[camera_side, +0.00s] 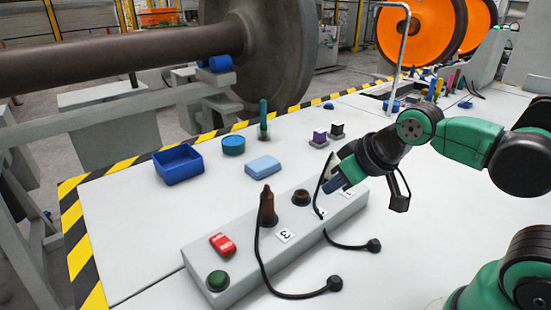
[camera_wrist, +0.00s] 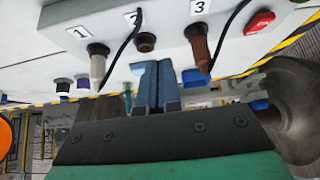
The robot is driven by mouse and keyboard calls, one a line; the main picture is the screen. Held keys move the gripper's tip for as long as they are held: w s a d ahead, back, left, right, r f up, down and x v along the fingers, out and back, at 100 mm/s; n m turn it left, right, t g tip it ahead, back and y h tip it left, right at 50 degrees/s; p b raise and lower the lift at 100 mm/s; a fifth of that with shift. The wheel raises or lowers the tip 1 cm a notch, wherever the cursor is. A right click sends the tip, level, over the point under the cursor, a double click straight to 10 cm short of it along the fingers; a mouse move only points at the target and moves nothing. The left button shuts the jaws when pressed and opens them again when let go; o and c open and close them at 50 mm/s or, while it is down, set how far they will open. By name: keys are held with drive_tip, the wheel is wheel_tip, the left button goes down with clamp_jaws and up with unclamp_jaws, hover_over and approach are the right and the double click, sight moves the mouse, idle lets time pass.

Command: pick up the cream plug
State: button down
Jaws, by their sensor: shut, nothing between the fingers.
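The cream plug (camera_wrist: 97,67) stands in the socket by label 1 on the grey panel (camera_wrist: 60,22), a black cable running from it. In the side view the cream plug (camera_side: 327,168) is a pale sliver, mostly hidden behind my gripper (camera_side: 332,186). In the wrist view my gripper's blue fingers (camera_wrist: 155,85) are together and empty. They appear to the right of the cream plug and below the socket by label 2, with a visible gap to the plug.
A brown plug (camera_side: 267,207) stands by label 3; the socket (camera_side: 301,198) by label 2 is empty. A red switch (camera_side: 222,243) and green button (camera_side: 217,280) are on the panel. Behind it are a light blue block (camera_side: 263,166), blue tray (camera_side: 178,165) and teal round item (camera_side: 233,145).

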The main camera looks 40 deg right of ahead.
drive_tip(key=shift+c, duration=2.3)
unclamp_jaws()
drive_tip(key=shift+r, duration=0.1)
